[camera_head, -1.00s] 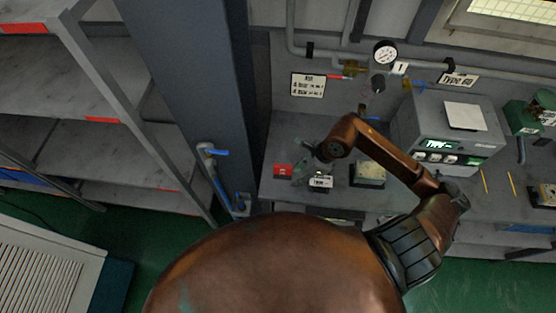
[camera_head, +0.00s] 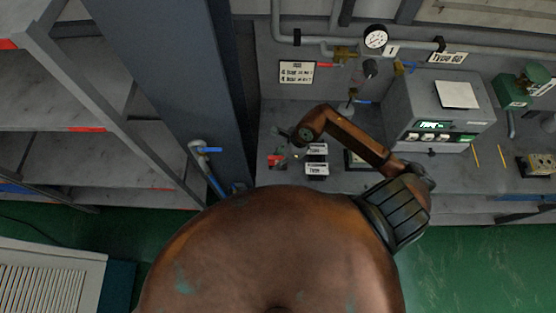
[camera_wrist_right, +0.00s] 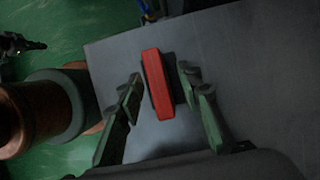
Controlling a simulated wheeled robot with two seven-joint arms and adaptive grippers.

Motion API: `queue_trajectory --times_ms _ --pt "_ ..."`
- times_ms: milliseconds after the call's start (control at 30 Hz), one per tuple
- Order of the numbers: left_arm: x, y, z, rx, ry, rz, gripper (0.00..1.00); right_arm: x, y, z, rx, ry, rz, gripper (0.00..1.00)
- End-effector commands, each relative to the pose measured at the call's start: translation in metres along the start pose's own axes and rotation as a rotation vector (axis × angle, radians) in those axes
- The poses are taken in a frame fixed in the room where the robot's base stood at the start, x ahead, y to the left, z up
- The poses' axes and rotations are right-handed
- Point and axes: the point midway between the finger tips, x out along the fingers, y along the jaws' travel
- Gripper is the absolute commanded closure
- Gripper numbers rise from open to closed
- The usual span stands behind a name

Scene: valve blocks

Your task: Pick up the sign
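A red sign-like block (camera_head: 276,160) lies at the left end of the grey bench; its lettering cannot be read. My right gripper (camera_head: 288,153) is over it in the head view, partly covering it. In the right wrist view the red block (camera_wrist_right: 158,84) lies on the grey surface between the spread fingers of my right gripper (camera_wrist_right: 159,92), with gaps on both sides. The gripper is open and empty. My left gripper is not in view.
Two small blocks with white labels, a rear one (camera_head: 317,149) and a front one (camera_head: 317,169), sit just right of the gripper. A grey control box (camera_head: 438,110) stands farther right.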

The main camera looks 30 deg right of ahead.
Motion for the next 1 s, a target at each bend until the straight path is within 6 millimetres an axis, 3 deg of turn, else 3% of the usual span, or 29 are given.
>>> queue_trajectory --times_ms 200,733,1000 --pt "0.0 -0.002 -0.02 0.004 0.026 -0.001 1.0 0.003 0.0 0.001 -0.003 0.0 0.001 0.67" --pt "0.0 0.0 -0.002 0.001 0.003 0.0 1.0 0.002 0.0 0.001 -0.002 0.0 0.0 1.0" --pt "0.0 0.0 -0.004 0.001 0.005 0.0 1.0 0.002 0.0 0.001 -0.003 -0.001 0.0 1.0"
